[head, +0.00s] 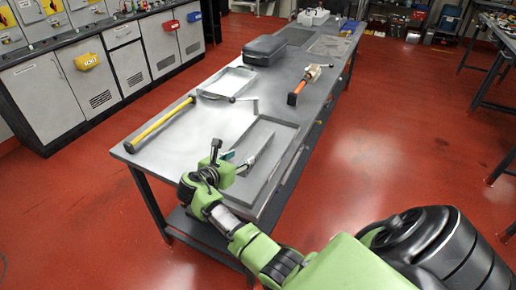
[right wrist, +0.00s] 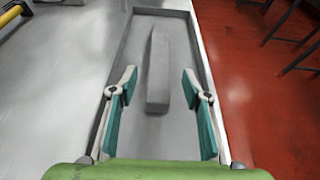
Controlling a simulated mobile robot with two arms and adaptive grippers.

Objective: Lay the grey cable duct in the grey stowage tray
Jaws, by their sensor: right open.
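The grey cable duct (right wrist: 158,75) is a long bar that lies lengthwise inside the grey stowage tray (right wrist: 195,48) in the right wrist view. In the head view the duct (head: 262,149) shows within the tray (head: 286,125), near the front right of the bench. My right gripper (right wrist: 160,112) is open. Its two fingers with teal pads stand apart on either side of the duct's near end, not touching it. In the head view the right gripper (head: 226,161) is over the tray's near end and hides part of it. My left gripper is not in view.
On the metal bench (head: 180,135) lie a yellow-handled tool (head: 160,125), a shallow light tray (head: 228,82), a dark case (head: 264,50) and an orange-handled tool (head: 303,85). Bare bench lies left of the stowage tray. Red floor (head: 400,140) is open to the right.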

